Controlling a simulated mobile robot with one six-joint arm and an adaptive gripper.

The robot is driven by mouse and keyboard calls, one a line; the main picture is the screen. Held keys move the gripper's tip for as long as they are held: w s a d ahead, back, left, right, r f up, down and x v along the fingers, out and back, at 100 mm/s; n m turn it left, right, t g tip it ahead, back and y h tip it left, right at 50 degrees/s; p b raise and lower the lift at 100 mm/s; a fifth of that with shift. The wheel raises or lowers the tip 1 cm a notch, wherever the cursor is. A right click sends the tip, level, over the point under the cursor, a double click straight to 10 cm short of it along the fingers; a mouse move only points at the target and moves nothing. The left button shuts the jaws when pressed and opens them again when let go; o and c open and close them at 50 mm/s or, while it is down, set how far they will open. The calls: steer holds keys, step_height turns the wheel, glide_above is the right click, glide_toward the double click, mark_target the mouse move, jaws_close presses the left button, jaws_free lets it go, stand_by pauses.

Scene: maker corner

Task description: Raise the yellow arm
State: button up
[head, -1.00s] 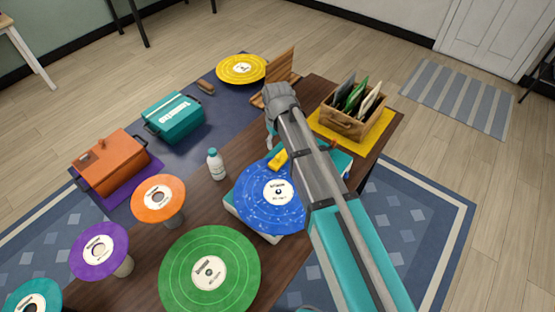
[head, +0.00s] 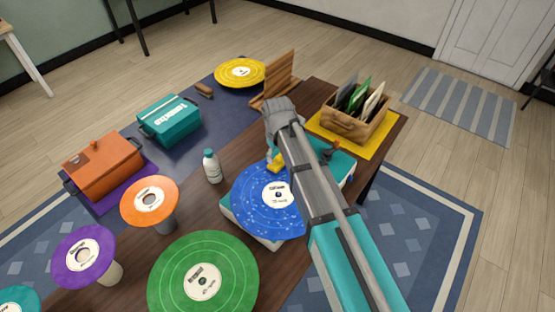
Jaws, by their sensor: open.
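The turntable (head: 262,240) stands on the dark wooden table with a blue speckled record (head: 255,208) on it. The yellow arm (head: 275,166) shows as a small yellow piece at the record's far edge, partly hidden by my gripper. My gripper (head: 271,151) is open and points down right at the yellow piece. Its fingertips are mostly hidden by my own arm, so I cannot tell whether they touch it. My arm also covers the right part of the turntable.
A wooden crate of records (head: 352,118) stands on a yellow mat behind right. A white bottle (head: 212,166) stands left of the turntable. A green record (head: 205,280) and an orange record (head: 140,211) are in front and left. A wooden stand (head: 279,82) is behind.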

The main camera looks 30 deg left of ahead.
steer(key=shift+f, duration=0.2)
jaws_close()
stand_by(0.4)
